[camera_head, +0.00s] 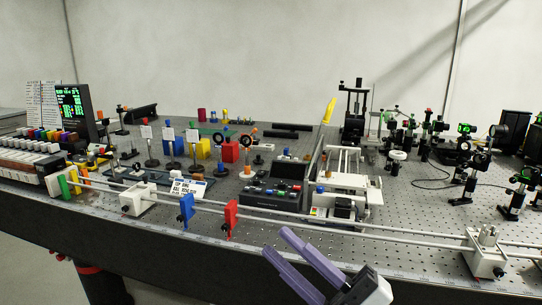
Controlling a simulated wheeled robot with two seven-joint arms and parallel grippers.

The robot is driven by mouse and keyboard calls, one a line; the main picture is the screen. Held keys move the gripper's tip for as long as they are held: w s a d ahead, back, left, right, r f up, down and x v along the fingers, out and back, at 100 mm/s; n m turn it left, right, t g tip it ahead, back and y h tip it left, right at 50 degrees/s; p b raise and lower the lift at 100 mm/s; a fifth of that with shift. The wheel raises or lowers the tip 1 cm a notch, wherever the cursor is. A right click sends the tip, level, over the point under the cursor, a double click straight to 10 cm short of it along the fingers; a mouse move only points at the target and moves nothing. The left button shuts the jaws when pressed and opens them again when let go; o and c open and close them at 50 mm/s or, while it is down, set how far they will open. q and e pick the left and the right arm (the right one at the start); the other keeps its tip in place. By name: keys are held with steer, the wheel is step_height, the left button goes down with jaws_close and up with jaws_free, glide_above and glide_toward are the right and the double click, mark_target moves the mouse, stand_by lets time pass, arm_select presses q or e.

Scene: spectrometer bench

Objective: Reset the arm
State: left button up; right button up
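My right gripper (276,242) shows at the bottom centre, in front of the bench's front edge. Its two purple fingers point up and to the left, with a gap between them. Nothing shows between the fingers. The fingertips overlap the dark front side of the optical bench (190,232) in the picture; I see no contact with anything. My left gripper is out of the picture.
Two long rails run along the bench front, carrying a blue clamp (186,211), a red clamp (231,218) and a white block (484,252). Behind them stand a black control box (272,190) and a white frame (352,165). Mounted optics crowd the right side.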

steer(key=s+d+f+m+t+h, duration=0.1)
steer(key=d+f+m+h, duration=0.4)
steer(key=f+m+h, duration=0.5)
steer(key=s+d+f+m+t+h, duration=0.15)
steer(key=d+f+m+h, duration=0.45)
steer(key=f, duration=0.9)
steer(key=s+d+f+m+g+h, duration=0.1)
steer(key=s+f+m+g, duration=0.5)
steer(key=s+f, duration=1)
steer(key=shift+d+f+g+h, duration=0.3)
steer(key=shift+d+f+g, duration=0.2)
steer(key=shift+f, duration=0.25)
